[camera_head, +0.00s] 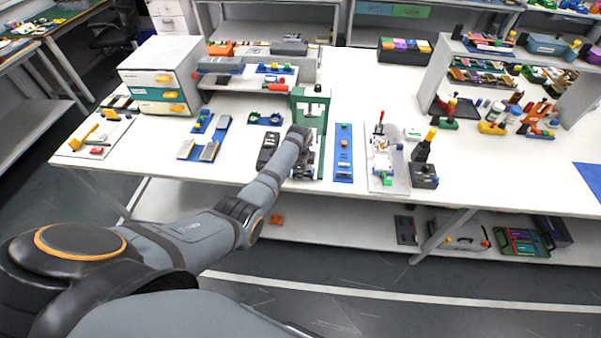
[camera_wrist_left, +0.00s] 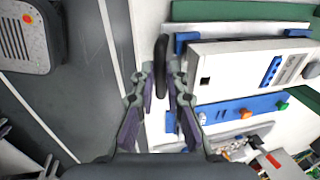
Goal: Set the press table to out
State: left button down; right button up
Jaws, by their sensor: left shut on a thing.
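The green press (camera_head: 311,112) stands near the front edge of the white table, just beyond my left wrist. My left gripper (camera_head: 303,170) is at the table's front edge below the press, and my own arm partly hides this spot. In the left wrist view my left gripper (camera_wrist_left: 161,82) is shut on a dark upright handle (camera_wrist_left: 162,55). The handle is at the near end of a pale block (camera_wrist_left: 235,62) with a blue part on it, which looks like the press table. A green bar (camera_wrist_left: 240,11) of the press runs alongside. My right gripper is not in view.
A blue strip (camera_head: 343,165) and a white tray (camera_head: 397,183) with small parts lie right of the press. A dark box (camera_head: 268,150) is close on its left. A drawer unit (camera_head: 163,79) stands at the back left. The table's right front is mostly clear.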

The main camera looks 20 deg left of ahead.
pick_arm(q)
jog(key=shift+s+f, duration=0.1)
jog(key=c, duration=1.8)
grip_release()
jog(key=o, duration=0.4)
jog(key=shift+s+d, duration=0.1)
jog(key=shift+s, duration=0.05)
jog(key=shift+r, duration=0.3)
jog(key=r, duration=0.3)
jog(key=s+r, duration=0.1)
jog(key=r, duration=0.3)
jog(key=s+r, duration=0.1)
jog(key=r, duration=0.3)
jog(key=shift+d+r, duration=0.25)
jog(key=shift+d, duration=0.1)
